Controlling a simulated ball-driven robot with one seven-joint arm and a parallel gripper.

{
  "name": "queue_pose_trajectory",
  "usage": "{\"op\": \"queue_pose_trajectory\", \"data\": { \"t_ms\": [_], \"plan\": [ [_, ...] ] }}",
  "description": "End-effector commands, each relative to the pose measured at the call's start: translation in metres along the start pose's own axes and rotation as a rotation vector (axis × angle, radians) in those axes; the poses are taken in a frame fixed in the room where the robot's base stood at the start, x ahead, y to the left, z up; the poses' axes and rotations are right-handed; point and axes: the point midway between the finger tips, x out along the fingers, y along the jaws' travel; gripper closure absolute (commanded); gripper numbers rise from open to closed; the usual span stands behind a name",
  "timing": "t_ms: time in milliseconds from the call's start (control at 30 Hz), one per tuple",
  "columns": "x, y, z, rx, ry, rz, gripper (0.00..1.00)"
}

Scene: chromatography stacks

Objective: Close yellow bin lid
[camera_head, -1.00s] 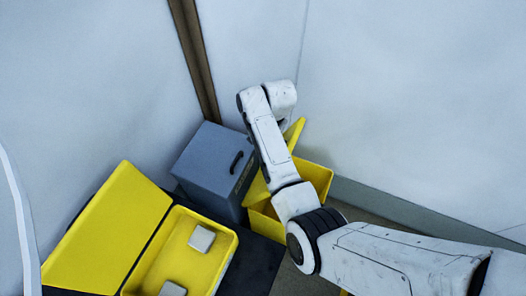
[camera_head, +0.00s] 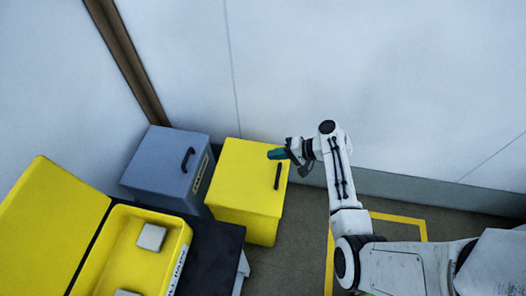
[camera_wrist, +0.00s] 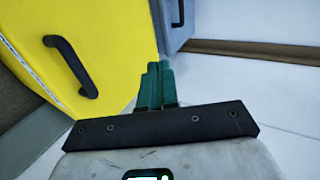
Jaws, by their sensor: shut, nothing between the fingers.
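The yellow bin (camera_head: 247,225) stands on the floor by the back wall. Its yellow lid (camera_head: 245,173) lies flat across the top, with a dark handle on it; it looks closed. My gripper (camera_head: 276,154) is shut and empty, at or just above the lid's far right corner; I cannot tell whether it touches. In the wrist view the green fingers of my gripper (camera_wrist: 153,72) are together, beside the yellow lid (camera_wrist: 105,35) and its dark handle.
A grey-blue box (camera_head: 165,167) with a dark handle stands left of the bin. An open yellow case (camera_head: 115,250) with pale blocks (camera_head: 151,237) inside is at front left. A yellow floor outline (camera_head: 400,217) lies to the right, on open floor.

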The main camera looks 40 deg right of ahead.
Motion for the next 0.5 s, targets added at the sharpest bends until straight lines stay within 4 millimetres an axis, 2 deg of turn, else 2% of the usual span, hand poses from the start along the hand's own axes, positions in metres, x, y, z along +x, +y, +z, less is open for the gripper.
{"op": "queue_pose_trajectory", "data": {
  "t_ms": [33, 100, 300, 500],
  "plan": [
    [0.003, 0.021, -0.001, 0.006, 0.005, -0.031, 1.0],
    [0.002, 0.035, -0.001, 0.005, 0.006, -0.079, 1.0],
    [0.003, 0.068, 0.0, 0.005, 0.006, -0.202, 1.0],
    [0.005, 0.092, 0.001, 0.002, 0.004, -0.26, 1.0]
  ]
}}
